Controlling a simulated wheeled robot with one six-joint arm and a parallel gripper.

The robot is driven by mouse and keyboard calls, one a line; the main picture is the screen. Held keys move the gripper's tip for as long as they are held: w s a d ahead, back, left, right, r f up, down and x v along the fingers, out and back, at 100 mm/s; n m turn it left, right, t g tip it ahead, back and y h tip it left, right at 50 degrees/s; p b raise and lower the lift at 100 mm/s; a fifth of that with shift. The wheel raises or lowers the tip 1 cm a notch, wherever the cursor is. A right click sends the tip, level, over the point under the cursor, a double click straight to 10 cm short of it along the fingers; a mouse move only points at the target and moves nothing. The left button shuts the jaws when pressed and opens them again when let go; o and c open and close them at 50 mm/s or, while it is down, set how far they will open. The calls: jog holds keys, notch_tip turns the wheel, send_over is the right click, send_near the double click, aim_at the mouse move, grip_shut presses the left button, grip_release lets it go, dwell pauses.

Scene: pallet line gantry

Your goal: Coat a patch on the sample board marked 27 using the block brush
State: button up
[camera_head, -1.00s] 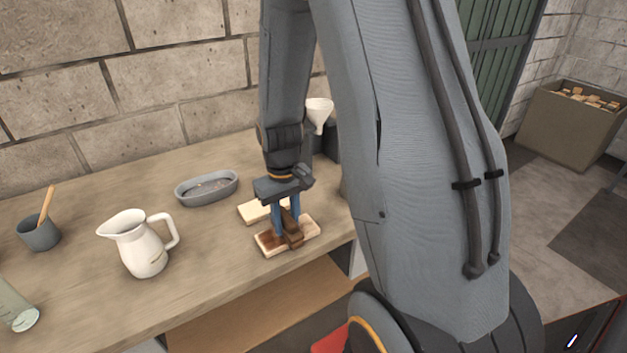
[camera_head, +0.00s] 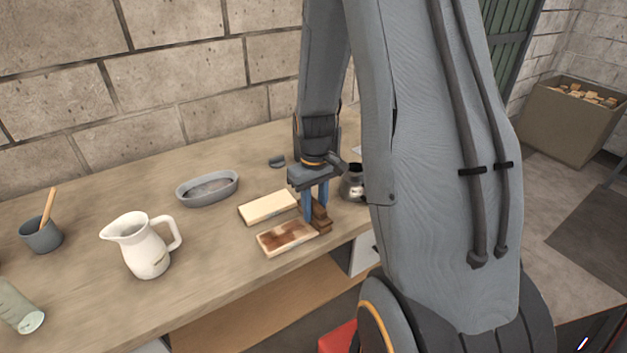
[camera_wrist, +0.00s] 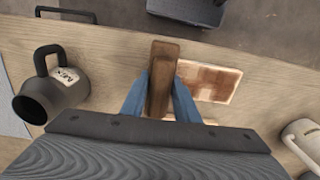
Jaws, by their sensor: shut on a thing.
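My gripper (camera_head: 317,204) is shut on the brown block brush (camera_head: 321,219), at the right end of the front sample board (camera_head: 287,238). That board has a pale border and a blotchy brown coat over most of its face. A plain pale board (camera_head: 268,207) lies just behind it. I cannot read a number on either board. In the wrist view the brush (camera_wrist: 162,78) stands between my blue fingers (camera_wrist: 160,100), beside the coated board (camera_wrist: 207,80). Whether the brush touches the bench or board is unclear.
A grey oval dish (camera_head: 207,188), a white pitcher (camera_head: 142,246) and a grey cup with a wooden stick (camera_head: 41,235) stand to the left. A metal jug (camera_wrist: 52,88) stands close by, partly hidden by my arm in the head view. The bench (camera_head: 215,250) is clear in front of the dish.

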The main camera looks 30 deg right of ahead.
notch_tip(320, 180, up, 2)
jog(key=shift+a+r+p, duration=0.1)
jog(key=shift+r+p, duration=0.05)
jog(key=shift+p, duration=0.15)
notch_tip(320, 180, up, 3)
jog(key=shift+f+p, duration=0.1)
jog(key=shift+p, duration=1.05)
jog(key=shift+r, duration=1.15)
